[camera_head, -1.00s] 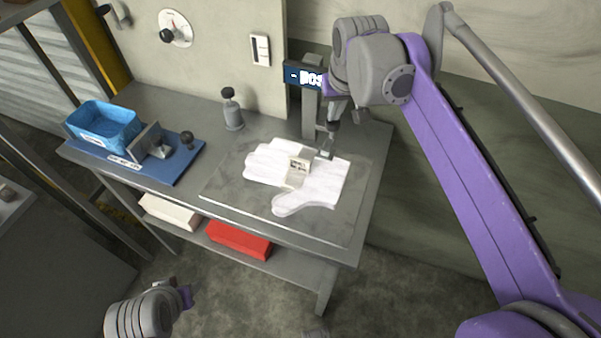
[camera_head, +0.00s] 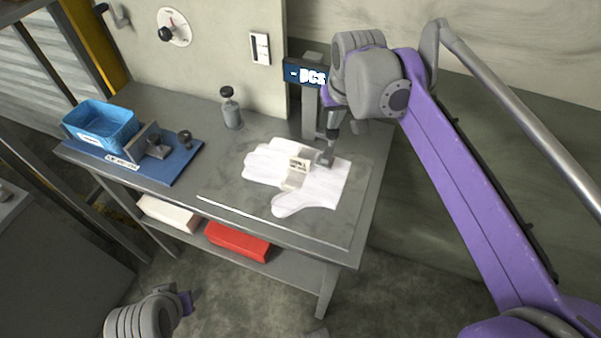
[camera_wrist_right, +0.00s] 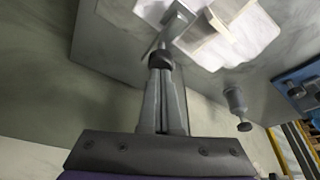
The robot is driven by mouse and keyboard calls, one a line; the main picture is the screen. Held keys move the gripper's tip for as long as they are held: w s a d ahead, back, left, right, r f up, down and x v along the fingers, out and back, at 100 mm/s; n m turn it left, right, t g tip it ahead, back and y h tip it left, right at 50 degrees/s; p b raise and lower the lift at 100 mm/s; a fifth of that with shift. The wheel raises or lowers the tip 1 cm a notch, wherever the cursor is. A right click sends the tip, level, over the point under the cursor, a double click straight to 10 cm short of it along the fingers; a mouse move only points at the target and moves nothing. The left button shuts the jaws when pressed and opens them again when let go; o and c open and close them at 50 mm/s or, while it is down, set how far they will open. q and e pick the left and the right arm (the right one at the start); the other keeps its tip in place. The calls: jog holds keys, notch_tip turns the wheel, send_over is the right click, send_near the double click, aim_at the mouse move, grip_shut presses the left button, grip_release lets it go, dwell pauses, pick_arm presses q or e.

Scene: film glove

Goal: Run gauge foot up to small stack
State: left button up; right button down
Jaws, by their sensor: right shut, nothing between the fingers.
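The flat white glove stack (camera_head: 325,187) lies on a grey plate on the bench, with a small pale printed block (camera_head: 299,164) on it. The gauge (camera_head: 310,108) stands behind it, a grey post with a blue display whose characters I cannot read surely. A small grey metal foot (camera_head: 326,158) is at the stack's back right edge; contact is unclear. My right gripper (camera_head: 332,132) is shut and empty just above it. In the right wrist view its fingers (camera_wrist_right: 161,70) point at a dark knob (camera_wrist_right: 161,59) beside a grey metal piece (camera_wrist_right: 174,24). My left gripper is out of view.
On the bench's left, a blue board (camera_head: 180,165) carries a blue bin (camera_head: 100,125) and a metal fixture (camera_head: 150,143). A grey knobbed cylinder (camera_head: 232,112) stands behind the plate. The plate's front (camera_head: 250,205) is bare. The wall rises close behind.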

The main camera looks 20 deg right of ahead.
jog(key=shift+f+b, duration=0.4)
jog(key=shift+f, duration=0.45)
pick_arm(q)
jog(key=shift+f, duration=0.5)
pick_arm(e)
jog(key=shift+r+p, duration=2.35)
jog(key=shift+r, duration=0.8)
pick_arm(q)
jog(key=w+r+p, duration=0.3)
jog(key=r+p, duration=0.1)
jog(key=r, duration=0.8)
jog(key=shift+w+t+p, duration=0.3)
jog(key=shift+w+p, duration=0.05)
pick_arm(e)
notch_tip(320, 180, up, 8)
jog(key=shift+f, duration=0.15)
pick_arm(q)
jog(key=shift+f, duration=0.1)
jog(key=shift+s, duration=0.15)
